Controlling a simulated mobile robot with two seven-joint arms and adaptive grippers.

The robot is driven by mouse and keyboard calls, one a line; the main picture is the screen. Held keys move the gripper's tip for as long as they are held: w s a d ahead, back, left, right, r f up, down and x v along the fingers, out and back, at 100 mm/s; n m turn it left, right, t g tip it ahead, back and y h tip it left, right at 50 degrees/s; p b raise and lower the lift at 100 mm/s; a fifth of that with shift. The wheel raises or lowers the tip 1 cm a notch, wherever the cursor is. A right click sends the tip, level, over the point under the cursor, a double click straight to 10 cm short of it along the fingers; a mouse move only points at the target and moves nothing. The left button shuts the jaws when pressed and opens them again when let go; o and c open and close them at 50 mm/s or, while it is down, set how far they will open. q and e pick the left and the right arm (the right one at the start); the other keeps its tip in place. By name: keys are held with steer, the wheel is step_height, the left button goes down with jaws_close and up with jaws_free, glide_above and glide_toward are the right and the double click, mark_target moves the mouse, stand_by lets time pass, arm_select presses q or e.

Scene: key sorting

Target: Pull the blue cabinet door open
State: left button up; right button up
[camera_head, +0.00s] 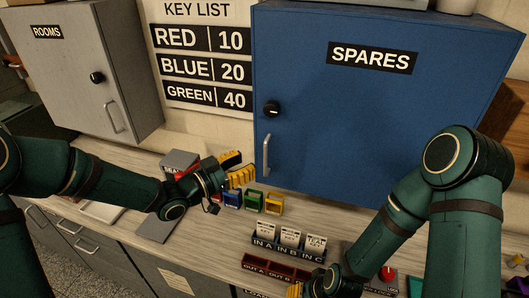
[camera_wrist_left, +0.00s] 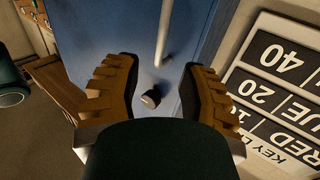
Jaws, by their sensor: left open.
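The blue cabinet (camera_head: 390,110), labelled SPARES, has its door shut. A vertical metal handle (camera_head: 266,155) is on the door's left side, below a black knob (camera_head: 272,109). My left gripper (camera_head: 243,167) is open and empty, just left of the handle's lower end and apart from it. In the left wrist view the handle (camera_wrist_left: 164,32) stands beyond and between the spread fingers (camera_wrist_left: 162,75), with the knob (camera_wrist_left: 152,97) below it in the picture. My right gripper (camera_head: 295,290) is low at the bottom edge, mostly cut off, so its jaws cannot be judged.
A grey ROOMS cabinet (camera_head: 95,75) hangs at left, beside a key list (camera_head: 203,68). Small coloured blocks (camera_head: 252,201) lie on the counter under my left gripper. Labelled card holders (camera_head: 288,241) and a dark red tray (camera_head: 275,270) are nearer.

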arm_select(q)
glide_above(265, 175)
steer(key=shift+w, duration=0.35)
jaws_close()
